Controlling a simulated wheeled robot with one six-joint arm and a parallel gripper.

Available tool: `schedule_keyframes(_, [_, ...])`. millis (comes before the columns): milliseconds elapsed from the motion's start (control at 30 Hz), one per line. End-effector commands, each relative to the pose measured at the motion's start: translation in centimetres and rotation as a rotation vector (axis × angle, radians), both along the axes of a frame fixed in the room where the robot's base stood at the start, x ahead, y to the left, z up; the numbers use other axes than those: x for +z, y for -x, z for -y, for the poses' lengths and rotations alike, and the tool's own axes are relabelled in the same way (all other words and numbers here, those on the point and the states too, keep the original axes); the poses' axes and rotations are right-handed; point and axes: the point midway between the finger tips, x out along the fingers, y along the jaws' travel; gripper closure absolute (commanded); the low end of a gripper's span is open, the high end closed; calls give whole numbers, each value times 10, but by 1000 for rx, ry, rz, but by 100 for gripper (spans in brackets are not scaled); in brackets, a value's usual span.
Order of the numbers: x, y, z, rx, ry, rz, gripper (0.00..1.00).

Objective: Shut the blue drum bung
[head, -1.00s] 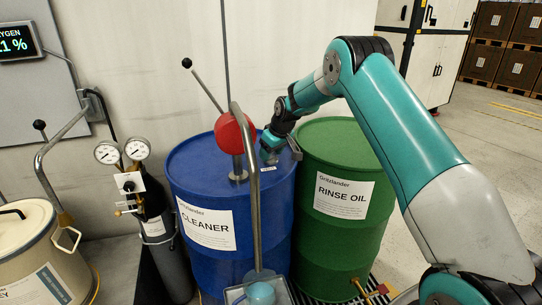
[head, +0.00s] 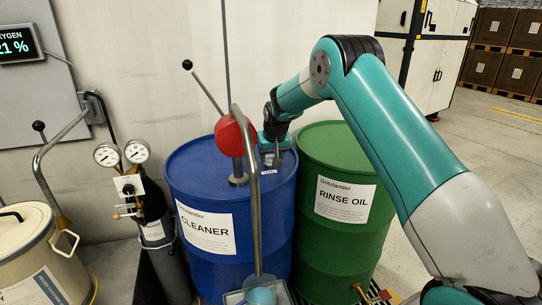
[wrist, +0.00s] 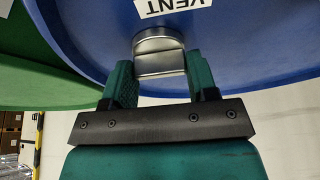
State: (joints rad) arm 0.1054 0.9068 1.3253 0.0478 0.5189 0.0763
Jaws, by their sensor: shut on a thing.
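The blue drum (head: 220,235) labelled CLEANER stands upright in the head view. Its blue top also fills much of the wrist view (wrist: 245,55). The bung (wrist: 159,52) is a short silvery metal cap on the drum top, close to the rim and beside a white VENT label (wrist: 172,6). My gripper (wrist: 160,75) has its two teal fingers on either side of the bung and is shut on it. In the head view my gripper (head: 271,158) is at the right part of the drum top, and the bung is largely hidden there.
A pump with a red round body (head: 232,137), a lever and a bent grey pipe (head: 253,190) rises from the drum just left of my gripper. A green RINSE OIL drum (head: 342,235) stands close on the right. A dark cylinder with gauges (head: 165,240) is at left.

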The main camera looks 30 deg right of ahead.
Motion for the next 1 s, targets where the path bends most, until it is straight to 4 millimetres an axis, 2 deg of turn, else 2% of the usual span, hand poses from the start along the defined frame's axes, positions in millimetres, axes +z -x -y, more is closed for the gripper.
schedule_keyframes(300, [2, -1, 1, -4, 0, 5, 70])
schedule_keyframes(333, [2, -1, 1, -4, 0, 5, 44])
schedule_keyframes(433, [1, -1, 1, -4, 0, 4, 22])
schedule_keyframes(767, [3, 0, 0, -2, 0, 3, 21])
schedule_keyframes(867, [12, 4, -1, -2, 0, 4, 21])
schedule_keyframes(1000, [38, 14, -3, -2, 1, 7, 21])
